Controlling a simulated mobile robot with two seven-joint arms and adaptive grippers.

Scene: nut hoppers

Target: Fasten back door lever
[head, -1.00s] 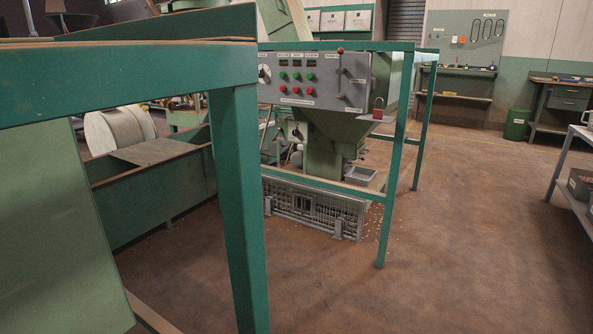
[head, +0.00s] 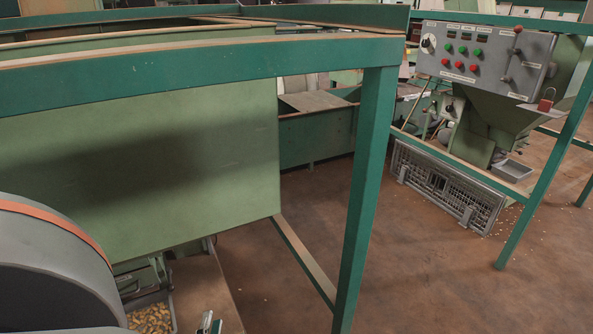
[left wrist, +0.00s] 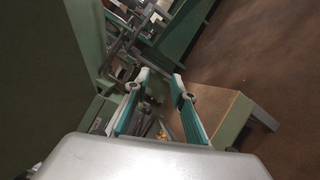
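The green hopper (head: 150,140) with its large flat side panel fills the left of the head view, inside a teal frame (head: 365,190). I cannot make out a back door lever for certain; under the panel, metal parts (head: 145,272) are partly hidden. In the left wrist view, metal rods and brackets (left wrist: 122,22) show beyond the fingers, too small and dark to identify. My left gripper (left wrist: 159,80) has its two teal-sided fingers apart with nothing held between them. Only its tip (head: 208,322) shows at the bottom of the head view, low beside the hopper. My right gripper is out of view.
A tray of nuts (head: 152,318) sits under the hopper. The frame's post and low rail (head: 305,262) stand right of it. A control panel (head: 485,60) and metal grate (head: 445,190) stand further right. The brown floor (head: 420,280) between is mostly clear.

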